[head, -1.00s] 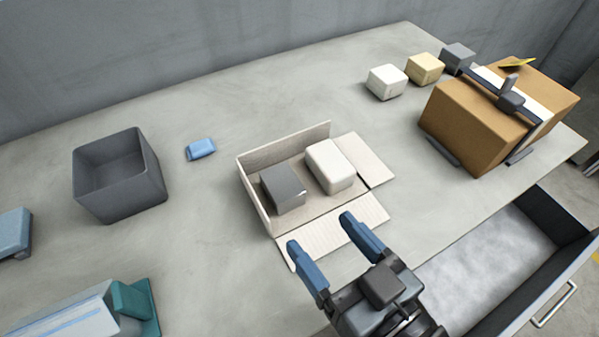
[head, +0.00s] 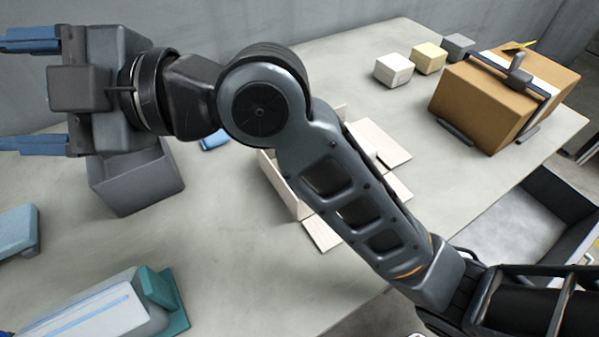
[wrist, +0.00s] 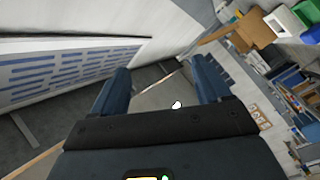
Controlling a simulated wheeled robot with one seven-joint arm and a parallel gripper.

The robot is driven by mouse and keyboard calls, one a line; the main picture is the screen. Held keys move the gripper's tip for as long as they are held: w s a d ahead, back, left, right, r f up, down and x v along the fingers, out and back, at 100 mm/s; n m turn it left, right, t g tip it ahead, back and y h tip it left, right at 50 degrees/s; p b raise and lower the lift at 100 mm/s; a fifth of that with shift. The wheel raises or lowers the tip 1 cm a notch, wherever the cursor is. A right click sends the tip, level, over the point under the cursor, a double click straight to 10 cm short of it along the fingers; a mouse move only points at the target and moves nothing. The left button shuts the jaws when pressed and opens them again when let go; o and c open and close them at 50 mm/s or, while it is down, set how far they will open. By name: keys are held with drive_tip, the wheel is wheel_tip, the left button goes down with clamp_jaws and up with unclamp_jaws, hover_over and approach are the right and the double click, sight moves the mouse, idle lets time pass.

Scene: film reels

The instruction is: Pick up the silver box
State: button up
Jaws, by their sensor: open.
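My gripper (head: 12,92) is at the far left of the head view, its blue fingers open and pointing left, with nothing between them. In the wrist view the two fingers (wrist: 160,68) are apart and empty, with no silver box in sight. The small open carton (head: 322,236) on the table is mostly behind my arm. The silver-grey box seen in it earlier, and the white block beside it, are hidden now. A dark grey block (head: 458,46) stands at the back of the table, far from my gripper.
A grey open bin (head: 140,185) stands below my gripper in the picture. A blue item (head: 214,140) is partly hidden. White (head: 393,70) and yellow (head: 429,57) blocks and a large brown box (head: 490,105) stand at right. An open drawer (head: 510,220) is at lower right.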

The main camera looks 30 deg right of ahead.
drive_tip(key=d+f+n+g+h+b, duration=0.2)
drive_tip(key=d+f+n+g+h, duration=0.55)
drive_tip(key=f+n, duration=0.4)
drive_tip(key=d+f+n+h, duration=0.1)
drive_tip(key=d+h, duration=0.1)
drive_tip(key=d, duration=0.4)
drive_tip(key=d+f+g+h+b, duration=0.1)
drive_tip(key=d+f+h, duration=0.1)
drive_tip(key=d, duration=0.5)
drive_tip(key=s+d+f+n+g+h, duration=0.1)
drive_tip(key=d+f+h, duration=0.1)
drive_tip(key=d+h, duration=0.2)
drive_tip(key=shift+d+n+b, duration=0.3)
drive_tip(key=shift+d+n, duration=0.05)
drive_tip(key=shift+d, duration=1.1)
drive_tip(key=shift+d+f, duration=0.15)
drive_tip(key=shift+f, duration=0.25)
drive_tip(key=shift+w+f, duration=0.1)
drive_tip(key=shift+f, duration=3.4)
drive_tip(key=shift+c, duration=0.3)
